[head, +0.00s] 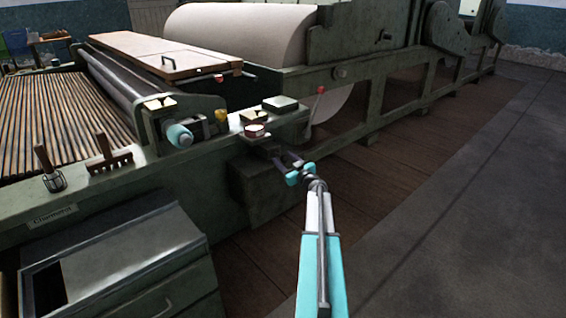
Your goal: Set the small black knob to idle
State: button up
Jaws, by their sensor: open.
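My gripper (284,158) is open at the end of my white and teal arm. I cannot make out a small black knob with certainty. It may be hidden by the fingers or lost against the dark machine side. I see nothing between the fingers. Whether they touch the machine is too small to tell.
A metal cabinet (130,250) stands front left. Floor at right is clear.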

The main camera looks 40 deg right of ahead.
jog(key=shift+w+d, duration=0.1)
jog(key=shift+w, duration=0.15)
